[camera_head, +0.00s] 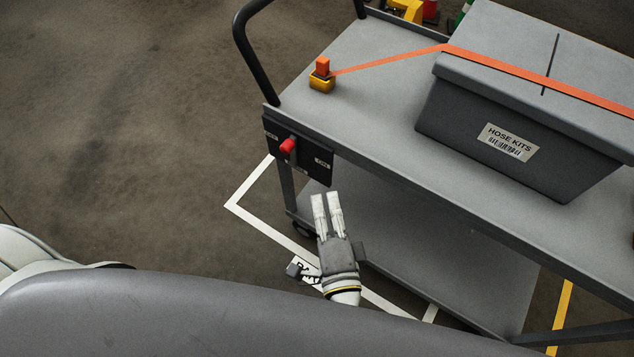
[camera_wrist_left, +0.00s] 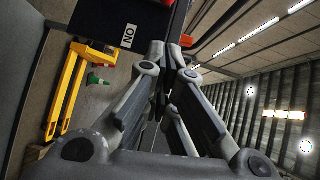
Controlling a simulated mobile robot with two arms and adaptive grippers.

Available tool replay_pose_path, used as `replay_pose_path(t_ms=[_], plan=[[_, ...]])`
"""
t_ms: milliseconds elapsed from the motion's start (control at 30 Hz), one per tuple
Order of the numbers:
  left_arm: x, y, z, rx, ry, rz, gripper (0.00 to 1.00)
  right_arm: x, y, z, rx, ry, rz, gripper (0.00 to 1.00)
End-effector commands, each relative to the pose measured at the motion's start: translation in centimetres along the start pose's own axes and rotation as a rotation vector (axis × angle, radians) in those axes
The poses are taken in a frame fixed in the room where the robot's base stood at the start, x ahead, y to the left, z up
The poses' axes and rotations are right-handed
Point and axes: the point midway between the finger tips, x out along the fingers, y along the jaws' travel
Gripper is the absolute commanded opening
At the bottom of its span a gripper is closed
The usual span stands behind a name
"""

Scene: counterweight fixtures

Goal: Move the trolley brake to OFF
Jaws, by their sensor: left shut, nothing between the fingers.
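The trolley brake is a dark plate (camera_head: 312,172) on the near left end of the trolley (camera_head: 380,85). Its lever has a red knob (camera_head: 288,146), sitting a little left of the plate's middle. A pale label is at each end of the plate; both are too small to read surely in the head view. In the left wrist view one label (camera_wrist_left: 128,36) reads ON, turned sideways. My left gripper (camera_head: 326,196) is shut and empty, below and right of the plate, apart from the knob. My right gripper is not in view.
A grey HOSE KITS bin (camera_head: 470,120) sits on the trolley top under an orange strap (camera_head: 395,60), beside a yellow-and-orange buckle (camera_head: 321,80). A black handle (camera_head: 257,60) rises at the trolley's left end. Floor left of the trolley is clear.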

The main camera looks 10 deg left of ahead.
Motion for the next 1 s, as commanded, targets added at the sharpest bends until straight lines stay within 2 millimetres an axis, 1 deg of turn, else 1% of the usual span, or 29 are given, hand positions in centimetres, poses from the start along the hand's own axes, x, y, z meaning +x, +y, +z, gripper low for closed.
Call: replay_pose_path(t_ms=[133, 300, 433, 533, 700, 1000], plan=[[2.9, -0.4, 0.0, -0.001, -0.002, -0.004, 0.00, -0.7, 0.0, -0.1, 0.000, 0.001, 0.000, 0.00], [6.7, -0.4, 0.0, -0.001, -0.003, -0.003, 0.00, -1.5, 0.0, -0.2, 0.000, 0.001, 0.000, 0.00], [9.2, -0.4, 0.0, -0.002, -0.002, -0.002, 0.00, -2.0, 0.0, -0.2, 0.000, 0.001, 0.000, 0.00], [10.2, -0.3, 1.4, 0.002, -0.002, -0.001, 0.00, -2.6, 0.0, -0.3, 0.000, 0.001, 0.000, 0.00], [11.3, -0.2, 2.6, 0.000, -0.001, 0.000, 0.00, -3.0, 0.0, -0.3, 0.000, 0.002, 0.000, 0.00], [11.7, 0.0, 2.9, -0.001, -0.001, 0.000, 0.00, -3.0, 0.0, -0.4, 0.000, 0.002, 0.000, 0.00]])
